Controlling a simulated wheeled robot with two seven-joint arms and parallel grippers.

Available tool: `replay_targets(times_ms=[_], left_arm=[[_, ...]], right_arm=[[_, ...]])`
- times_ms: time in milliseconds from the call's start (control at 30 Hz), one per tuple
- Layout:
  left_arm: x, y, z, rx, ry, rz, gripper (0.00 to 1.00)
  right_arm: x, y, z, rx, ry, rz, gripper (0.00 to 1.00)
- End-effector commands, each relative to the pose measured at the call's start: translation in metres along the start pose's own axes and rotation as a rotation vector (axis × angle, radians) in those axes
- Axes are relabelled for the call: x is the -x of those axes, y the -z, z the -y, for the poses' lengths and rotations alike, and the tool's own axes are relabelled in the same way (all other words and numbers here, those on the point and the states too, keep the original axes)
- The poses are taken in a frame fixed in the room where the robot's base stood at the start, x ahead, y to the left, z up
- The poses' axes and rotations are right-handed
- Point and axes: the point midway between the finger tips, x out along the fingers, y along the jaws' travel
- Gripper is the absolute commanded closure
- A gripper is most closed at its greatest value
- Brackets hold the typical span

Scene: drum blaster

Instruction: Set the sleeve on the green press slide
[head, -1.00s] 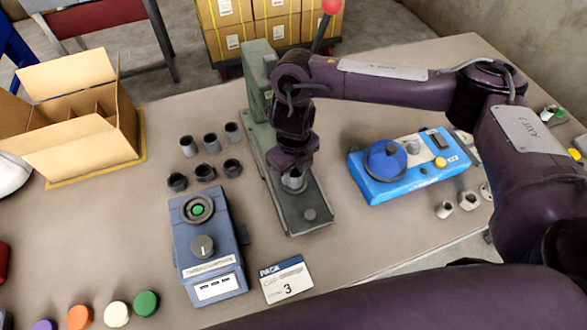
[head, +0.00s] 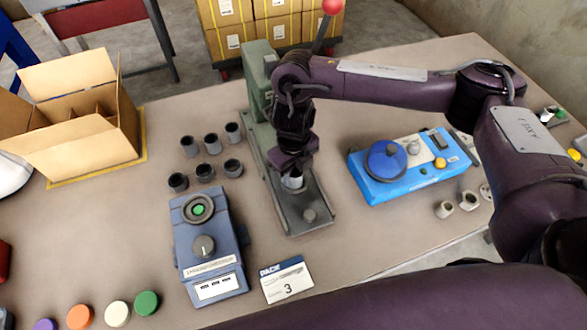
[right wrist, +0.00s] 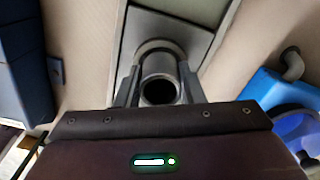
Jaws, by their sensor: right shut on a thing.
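The sleeve (head: 293,181) is a short grey metal tube, upright just above or on the slide of the green press (head: 262,85); I cannot tell whether it touches. The press's grey slide plate (head: 292,215) runs toward the front with a round knob near its end. My right gripper (head: 293,172) is shut on the sleeve from above. In the right wrist view, the sleeve (right wrist: 159,82) shows its dark bore between the two fingers (right wrist: 160,88), with the slide plate behind it. My left gripper is not in view.
Several dark sleeves (head: 213,143) stand left of the press. A blue-grey box with a dial (head: 208,250) is at the front left, beside a PACK card (head: 285,280). A blue device (head: 405,170) stands to the right. A carton (head: 85,140) is at the far left.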

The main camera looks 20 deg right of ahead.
Motion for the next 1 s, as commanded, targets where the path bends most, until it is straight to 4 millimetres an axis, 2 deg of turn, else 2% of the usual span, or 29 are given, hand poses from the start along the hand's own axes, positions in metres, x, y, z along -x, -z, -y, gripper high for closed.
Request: replay_targets(times_ms=[833,867,900,1000], left_arm=[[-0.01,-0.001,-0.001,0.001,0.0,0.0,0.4],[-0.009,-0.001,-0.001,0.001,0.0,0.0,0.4],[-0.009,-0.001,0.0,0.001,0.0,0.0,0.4],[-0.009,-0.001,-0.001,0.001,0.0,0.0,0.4]], right_arm=[[-0.011,-0.001,0.0,0.0,0.0,0.001,1.0],[-0.011,-0.001,0.0,0.0,0.0,0.002,0.62],[-0.01,-0.001,0.0,0.0,0.0,0.002,0.57],[-0.011,-0.001,0.0,0.0,0.0,0.001,0.56]])
